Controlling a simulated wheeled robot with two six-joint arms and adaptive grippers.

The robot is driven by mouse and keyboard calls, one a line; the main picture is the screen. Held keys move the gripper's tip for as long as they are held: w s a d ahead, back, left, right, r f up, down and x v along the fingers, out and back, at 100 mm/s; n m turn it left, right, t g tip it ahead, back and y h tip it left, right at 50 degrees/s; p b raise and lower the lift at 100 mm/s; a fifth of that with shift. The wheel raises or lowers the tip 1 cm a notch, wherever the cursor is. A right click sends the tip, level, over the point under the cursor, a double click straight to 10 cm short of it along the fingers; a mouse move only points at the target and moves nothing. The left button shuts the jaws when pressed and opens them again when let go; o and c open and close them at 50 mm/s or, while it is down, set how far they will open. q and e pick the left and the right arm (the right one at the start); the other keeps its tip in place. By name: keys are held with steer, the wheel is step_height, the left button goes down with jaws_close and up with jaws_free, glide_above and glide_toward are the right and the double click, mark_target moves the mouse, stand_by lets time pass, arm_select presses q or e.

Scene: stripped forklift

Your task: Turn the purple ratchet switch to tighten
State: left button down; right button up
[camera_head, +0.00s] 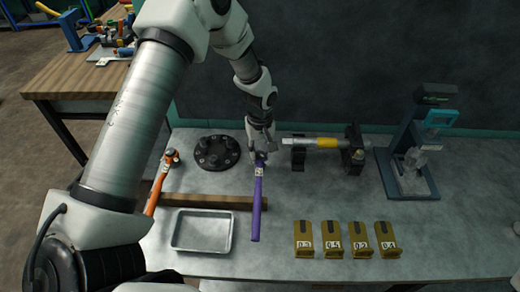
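The purple ratchet (257,207) lies on the grey workbench in the head view. Its handle points toward the front edge, and its head is at the far end, by the gripper. The handle passes over or beside the right end of a wooden bar. My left gripper (262,153) points down at the ratchet's head. Its fingers overlap the head, so I cannot tell if they touch it or are closed. The switch is too small and too covered to make out. My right gripper is out of view.
An orange ratchet (158,184), a black round flange (215,153), the wooden bar (205,201) and a metal tray (203,230) lie left. A shaft on black supports (326,142), several numbered yellow holders (303,240) and a stand with a blue handle (410,150) are right.

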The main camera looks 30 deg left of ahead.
arm_select(q)
steer(key=shift+m, duration=0.3)
steer(key=m+p, duration=0.1)
steer(key=m, duration=0.2)
steer(key=m+p, duration=0.1)
steer(key=m, duration=0.3)
steer(key=shift+m, duration=0.4)
steer(key=m, duration=0.9)
steer(key=shift+s+f+m, duration=0.1)
steer(key=shift+m, duration=0.2)
steer(key=c, duration=0.8)
jaws_free()
